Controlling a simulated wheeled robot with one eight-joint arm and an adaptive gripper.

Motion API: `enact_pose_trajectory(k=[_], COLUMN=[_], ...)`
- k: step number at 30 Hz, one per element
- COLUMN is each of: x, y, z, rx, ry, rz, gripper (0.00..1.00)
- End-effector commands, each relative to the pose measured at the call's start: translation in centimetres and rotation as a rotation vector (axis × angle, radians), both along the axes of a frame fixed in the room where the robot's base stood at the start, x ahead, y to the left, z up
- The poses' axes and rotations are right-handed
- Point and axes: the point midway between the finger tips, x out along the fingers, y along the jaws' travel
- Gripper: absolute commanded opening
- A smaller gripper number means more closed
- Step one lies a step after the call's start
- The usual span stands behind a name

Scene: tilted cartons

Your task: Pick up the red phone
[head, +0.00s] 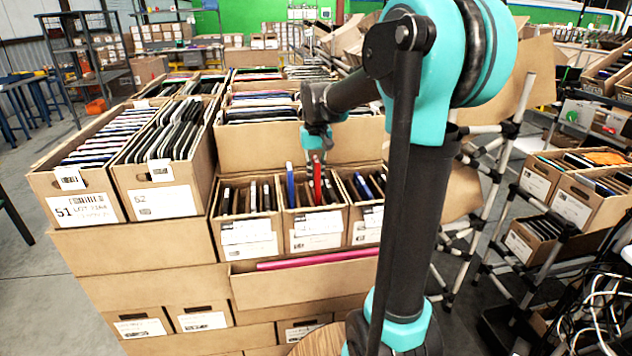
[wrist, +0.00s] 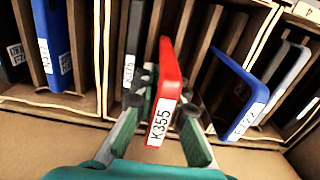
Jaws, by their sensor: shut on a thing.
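The red phone (wrist: 170,92) bears a white label reading K355 in the wrist view. It stands on edge between the two fingers of my gripper (wrist: 158,115), which is shut on it. In the head view the red phone (head: 317,182) shows at the middle small carton, raised above the phones around it. My gripper (head: 315,158) is above that carton, partly hidden by my own arm. I cannot tell whether the phone's far end is clear of the slots.
A blue phone (wrist: 236,90) leans just right of my gripper, and another blue phone (wrist: 52,45) stands to the left. Cardboard dividers separate them. The middle small carton (head: 315,228) sits between neighbouring cartons. A pink item (head: 318,259) lies along the tray in front.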

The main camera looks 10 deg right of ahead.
Motion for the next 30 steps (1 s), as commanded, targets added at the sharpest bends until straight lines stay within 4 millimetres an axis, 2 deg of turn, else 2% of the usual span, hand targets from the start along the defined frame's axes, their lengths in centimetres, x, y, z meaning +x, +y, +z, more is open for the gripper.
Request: enact_pose_trajectory(k=[8,12,18,24,30], x=[0.0,-0.1,0.0,0.0,0.0], y=[0.0,0.0,0.0,0.0,0.0], z=[5.3,9.4,14.3,17.2,18.4], rx=[0.000,0.000,0.000,0.000,0.000], ry=[0.000,0.000,0.000,0.000,0.000], rz=[0.000,0.000,0.000,0.000,0.000], gripper=[0.00,0.00,0.00,0.00,0.00])
